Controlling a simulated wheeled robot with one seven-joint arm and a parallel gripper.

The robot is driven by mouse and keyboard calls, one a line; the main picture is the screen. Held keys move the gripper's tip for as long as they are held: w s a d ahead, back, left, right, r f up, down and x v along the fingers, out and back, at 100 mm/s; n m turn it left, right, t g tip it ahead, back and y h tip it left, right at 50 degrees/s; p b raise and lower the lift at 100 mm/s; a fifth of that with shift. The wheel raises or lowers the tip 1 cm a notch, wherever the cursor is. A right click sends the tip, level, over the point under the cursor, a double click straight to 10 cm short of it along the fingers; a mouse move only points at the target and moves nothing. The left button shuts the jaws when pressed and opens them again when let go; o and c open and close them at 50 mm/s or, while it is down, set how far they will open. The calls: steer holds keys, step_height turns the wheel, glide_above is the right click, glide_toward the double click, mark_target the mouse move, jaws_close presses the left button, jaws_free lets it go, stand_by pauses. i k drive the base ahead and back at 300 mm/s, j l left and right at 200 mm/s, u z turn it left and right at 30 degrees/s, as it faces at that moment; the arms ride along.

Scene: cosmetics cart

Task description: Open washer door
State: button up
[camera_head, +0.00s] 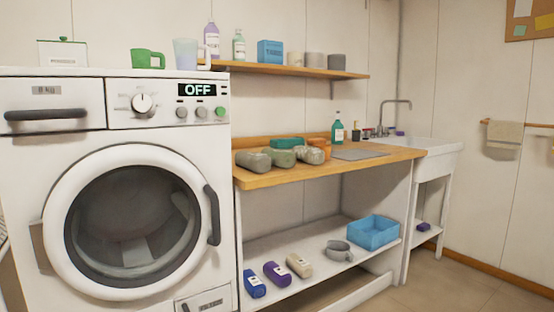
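The washer (222,150) is a white front loader at the left of the head view. Its round door (62,205) has a white ring and a dark glass window (130,222), and it looks closed. A dark vertical handle (213,214) sits on the door's right side. A hinge plate (40,247) shows at the door's left edge. The display (196,90) reads OFF, with a dial (142,103) and small buttons beside it. My gripper is not in view.
A wooden counter (262,179) with several folded cloths stands right of the washer. A sink (440,150) is at the right. Some bare floor (460,285) shows at lower right.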

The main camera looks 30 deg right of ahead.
mark_target(53, 241)
steer(key=i+l, duration=0.35)
steer(key=i, duration=0.15)
steer(key=i+l, duration=0.4)
steer(key=i, duration=0.15)
